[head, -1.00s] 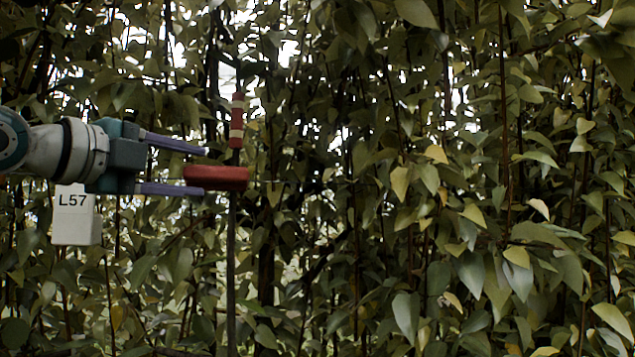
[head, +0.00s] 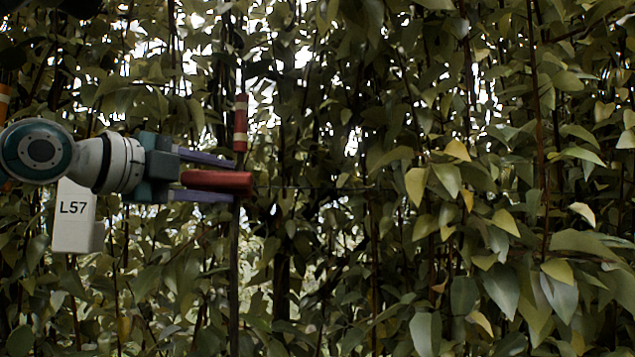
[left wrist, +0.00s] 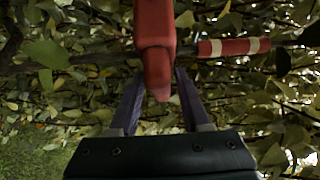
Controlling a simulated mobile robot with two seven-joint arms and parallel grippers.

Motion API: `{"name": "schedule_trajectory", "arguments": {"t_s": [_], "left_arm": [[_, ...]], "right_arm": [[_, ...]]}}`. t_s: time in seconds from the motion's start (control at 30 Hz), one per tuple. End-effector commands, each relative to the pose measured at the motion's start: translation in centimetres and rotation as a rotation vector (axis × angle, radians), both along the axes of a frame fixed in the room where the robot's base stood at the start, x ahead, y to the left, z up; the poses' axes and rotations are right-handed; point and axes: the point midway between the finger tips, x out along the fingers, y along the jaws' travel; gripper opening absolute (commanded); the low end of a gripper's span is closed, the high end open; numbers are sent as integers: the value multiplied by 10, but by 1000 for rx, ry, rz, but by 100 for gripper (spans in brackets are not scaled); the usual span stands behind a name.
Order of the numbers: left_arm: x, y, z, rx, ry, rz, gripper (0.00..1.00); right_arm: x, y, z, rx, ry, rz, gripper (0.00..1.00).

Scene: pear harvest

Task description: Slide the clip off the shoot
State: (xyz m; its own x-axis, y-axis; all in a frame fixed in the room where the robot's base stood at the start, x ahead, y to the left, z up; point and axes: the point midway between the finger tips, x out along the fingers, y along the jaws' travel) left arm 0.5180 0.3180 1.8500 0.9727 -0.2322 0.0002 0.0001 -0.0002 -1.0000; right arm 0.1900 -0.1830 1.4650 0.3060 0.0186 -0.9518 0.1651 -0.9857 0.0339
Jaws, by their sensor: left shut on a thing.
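The red clip (head: 217,181) sits at the dark upright shoot (head: 234,270), crossing it just below a red-and-white banded section (head: 240,123). My left gripper (head: 234,180) is shut on the clip, with one purple finger above it and one below in the head view. In the left wrist view the red clip (left wrist: 155,48) stands between the two fingers, and the banded section (left wrist: 235,46) lies to its right. Where the clip meets the shoot is partly hidden. My right gripper is not in view.
A white tag marked L57 (head: 75,222) hangs at the left, just below my left arm. Dense leaves and thin stems fill the background and the right side. An orange-and-white banded piece (head: 4,100) shows at the left edge.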

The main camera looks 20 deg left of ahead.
Motion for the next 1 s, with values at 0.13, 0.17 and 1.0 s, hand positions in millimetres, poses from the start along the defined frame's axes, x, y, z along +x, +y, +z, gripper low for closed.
{"name": "schedule_trajectory", "arguments": {"t_s": [0.13,0.17,1.0], "left_arm": [[0,0,0,0,1,0,7],[0,0,0,0,1,0,4],[0,0,-1,-1,1,0,0]], "right_arm": [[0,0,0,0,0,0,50],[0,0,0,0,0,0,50],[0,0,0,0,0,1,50]]}}
